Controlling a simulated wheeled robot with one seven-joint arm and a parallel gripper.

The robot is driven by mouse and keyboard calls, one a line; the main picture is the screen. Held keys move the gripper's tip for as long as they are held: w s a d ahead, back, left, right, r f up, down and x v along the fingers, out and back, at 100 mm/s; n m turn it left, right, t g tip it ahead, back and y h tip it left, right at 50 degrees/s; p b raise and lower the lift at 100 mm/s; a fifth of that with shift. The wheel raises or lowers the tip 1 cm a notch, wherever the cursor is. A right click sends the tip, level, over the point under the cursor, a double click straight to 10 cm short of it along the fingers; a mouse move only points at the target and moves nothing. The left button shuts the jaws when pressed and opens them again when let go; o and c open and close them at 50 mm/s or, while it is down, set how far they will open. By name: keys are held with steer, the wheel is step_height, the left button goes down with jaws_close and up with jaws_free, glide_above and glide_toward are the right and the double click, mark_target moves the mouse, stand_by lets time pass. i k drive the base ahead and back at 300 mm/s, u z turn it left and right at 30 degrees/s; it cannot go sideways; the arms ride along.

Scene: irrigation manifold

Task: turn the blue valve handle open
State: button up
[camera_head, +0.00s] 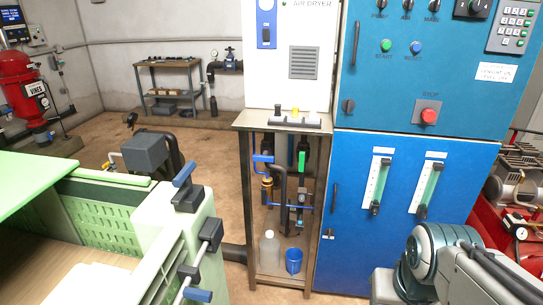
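A blue lever handle (263,158) sits on the pipework inside the open metal stand in the middle of the head view. It lies about level, above a brass-coloured fitting (267,183). A green handle (302,159) stands upright on the pipe to its right. I cannot tell from the picture alone which one the task means. My arm shows at the lower right, but my gripper is not in view.
The metal stand (241,122) has a white bottle (270,249) and a blue cup (293,261) on its bottom shelf. A blue cabinet (349,250) stands close on its right. The pale green machine (150,215) fills the lower left.

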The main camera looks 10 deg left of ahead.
mark_target(264, 158)
steer(key=k, duration=0.65)
steer(key=z, duration=0.6)
steer(key=i, duration=1.1)
steer(key=u, duration=0.6)
steer(key=i, duration=0.55)
steer(key=u, duration=0.65)
